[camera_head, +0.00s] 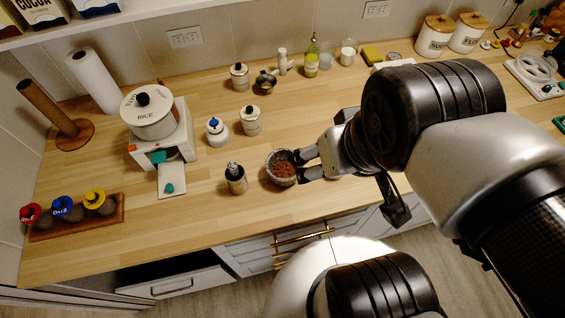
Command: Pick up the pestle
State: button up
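A small grey bowl (271,160) with brown crumbly contents stands on the wooden counter near its front edge. I cannot pick out the pestle for certain. My gripper (302,166) is low at the bowl's right side, pointing left. Its two dark fingers are apart, with the tips at or just over the bowl's right rim. Whether they touch the rim cannot be told. I see nothing clearly held between them. A dark metal cup (237,184) with a pale, knobbly top stands just left of the bowl.
A dispenser with a rice canister (150,112), a paper towel roll (94,80) and a wooden holder (68,106) stand left. Small lidded jars (250,121) stand behind the bowl. A green bottle (311,60) is by the wall.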

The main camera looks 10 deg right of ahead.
aim_at(232, 167)
jog(key=j, duration=1.4)
jog(key=i, duration=0.05)
